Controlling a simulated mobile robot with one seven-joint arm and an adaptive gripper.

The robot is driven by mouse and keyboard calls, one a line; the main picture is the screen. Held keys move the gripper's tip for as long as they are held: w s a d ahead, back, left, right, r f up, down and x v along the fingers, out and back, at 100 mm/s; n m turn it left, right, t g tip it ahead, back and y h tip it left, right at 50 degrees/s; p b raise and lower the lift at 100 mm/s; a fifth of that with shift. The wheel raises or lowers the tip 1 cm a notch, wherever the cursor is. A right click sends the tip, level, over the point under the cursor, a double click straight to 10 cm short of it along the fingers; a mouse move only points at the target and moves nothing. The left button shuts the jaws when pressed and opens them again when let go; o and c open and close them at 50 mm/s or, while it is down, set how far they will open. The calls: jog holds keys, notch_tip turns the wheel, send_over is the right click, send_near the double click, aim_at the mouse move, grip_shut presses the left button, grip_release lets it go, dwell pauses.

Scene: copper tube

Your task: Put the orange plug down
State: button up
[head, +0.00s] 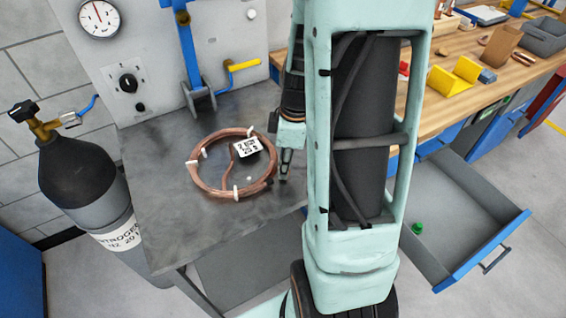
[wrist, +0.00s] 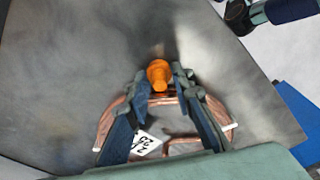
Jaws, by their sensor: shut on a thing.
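The orange plug (wrist: 158,73) shows in the wrist view between my fingertips. My gripper (wrist: 166,82) is shut on it, over the grey metal table (wrist: 60,75). In the head view my gripper (head: 285,167) is at the right side of the copper tube coil (head: 198,184), near the table's right part; the plug cannot be made out there. The coil, with white ties and a white printed tag (head: 247,148), lies on the table. In the wrist view the coil (wrist: 106,120) is partly hidden behind my fingers. I cannot tell whether the plug touches the table.
A gas cylinder (head: 85,185) stands left of the table. A panel with a gauge (head: 99,18) and a blue lever (head: 187,55) rises behind it. At right is a wooden workbench (head: 440,110) and an open drawer (head: 470,205) holding a small green item (head: 417,228). The table's left part is clear.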

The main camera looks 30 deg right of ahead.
jog(key=shift+f, duration=0.2)
jog(key=o, duration=0.7)
notch_tip(320, 180, up, 12)
jog(key=d, duration=0.1)
jog(key=shift+s+r+p, duration=0.15)
jog(key=shift+s+p, duration=0.25)
jog(key=shift+d, duration=0.1)
